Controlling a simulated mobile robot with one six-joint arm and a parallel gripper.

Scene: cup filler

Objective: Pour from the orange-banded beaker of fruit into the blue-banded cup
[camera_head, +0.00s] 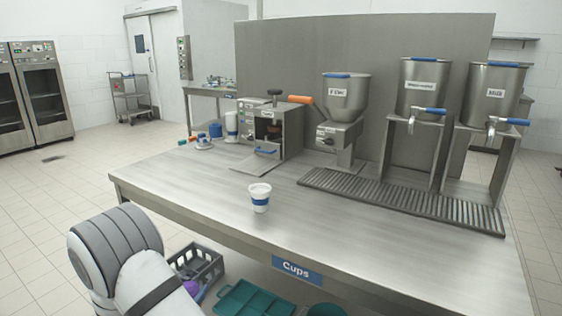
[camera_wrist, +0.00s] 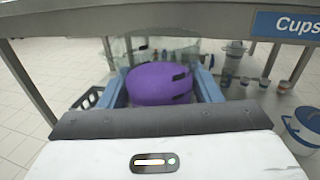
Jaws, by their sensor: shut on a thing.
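The blue-banded cup (camera_head: 260,197), white with a blue band, stands upright near the middle of the steel table (camera_head: 215,186). My gripper (camera_wrist: 155,68) is low, below the tabletop; its blue fingers flank a rounded purple part in the wrist view. A clear vessel (camera_wrist: 155,46) shows at the fingers' far end, between them; I take it for the beaker. Its orange band and any fruit cannot be made out. In the head view my arm hides most of the gripper. The gripper is well apart from the cup.
Hoppers and dispensers (camera_head: 342,98) stand along the table's back, with a slatted drain (camera_head: 400,200) before them. Below the table's front edge are a dark crate (camera_head: 206,265) and a green tray (camera_head: 252,298). The tabletop around the cup is clear.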

